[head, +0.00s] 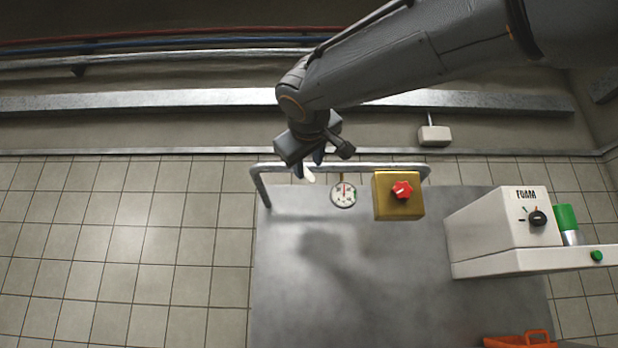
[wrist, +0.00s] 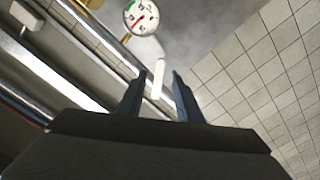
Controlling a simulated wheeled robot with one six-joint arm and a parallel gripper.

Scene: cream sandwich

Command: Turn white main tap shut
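The white main tap shows as a small white lever (head: 309,174) on the left part of the pale pipe, left of the gauge; my gripper partly hides it in the head view. In the wrist view the white lever (wrist: 158,79) points lengthwise between my two dark fingers. My gripper (head: 308,163) is at the lever from above in the head view. My gripper (wrist: 158,92) is open, with a visible gap on each side of the lever. I cannot tell whether either finger touches it.
A round gauge (head: 343,195) and a brass box with a red knob (head: 402,190) are right of the tap. A white FOAM machine (head: 490,232) with a green-topped cylinder (head: 566,220) stands farther right. An orange item (head: 520,340) lies at the bottom. The grey panel (head: 340,290) is bare.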

